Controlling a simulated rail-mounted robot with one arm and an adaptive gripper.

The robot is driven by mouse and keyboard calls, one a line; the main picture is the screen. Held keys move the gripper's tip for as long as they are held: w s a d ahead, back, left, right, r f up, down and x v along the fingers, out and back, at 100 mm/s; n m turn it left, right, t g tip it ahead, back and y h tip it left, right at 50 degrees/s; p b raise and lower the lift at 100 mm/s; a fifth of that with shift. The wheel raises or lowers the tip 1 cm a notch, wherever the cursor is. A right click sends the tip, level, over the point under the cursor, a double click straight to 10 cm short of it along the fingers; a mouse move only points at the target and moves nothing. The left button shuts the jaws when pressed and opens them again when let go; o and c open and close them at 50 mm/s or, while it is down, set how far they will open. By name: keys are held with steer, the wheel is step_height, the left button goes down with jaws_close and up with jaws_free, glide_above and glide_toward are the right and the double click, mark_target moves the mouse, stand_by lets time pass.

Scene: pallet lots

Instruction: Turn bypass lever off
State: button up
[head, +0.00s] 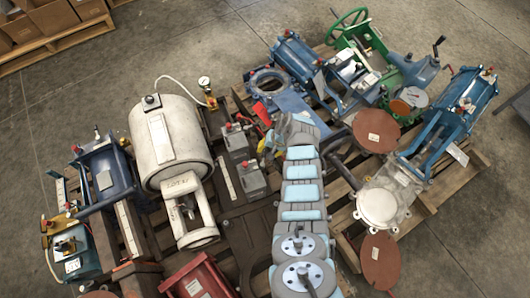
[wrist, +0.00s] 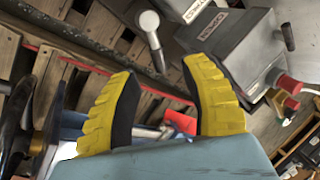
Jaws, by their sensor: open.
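My gripper (wrist: 162,72) is open, its two yellow ridged fingers spread with nothing between them. In the head view its yellow fingertips (head: 267,143) show at the end of my arm, near the middle of the pallet. In the wrist view a grey round-ended lever (wrist: 149,22) with a dark shaft stands beyond the fingertips, apart from them. No readable label shows whether it is the bypass lever. A red flat piece (wrist: 180,122) lies beyond the fingers; it also shows in the head view (head: 262,113). Part of it is hidden by the right finger.
A grey box (wrist: 238,48) with a red knob (wrist: 290,84) is close to the right finger. A white cylinder (head: 168,145) stands at left, blue valve bodies (head: 295,60) and a green handwheel (head: 348,28) at the back right. Concrete floor surrounds the pallets.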

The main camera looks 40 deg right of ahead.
mark_target(265, 155)
steer(key=shift+b+x, duration=0.85)
steer(key=shift+x, duration=1.1)
jaws_close()
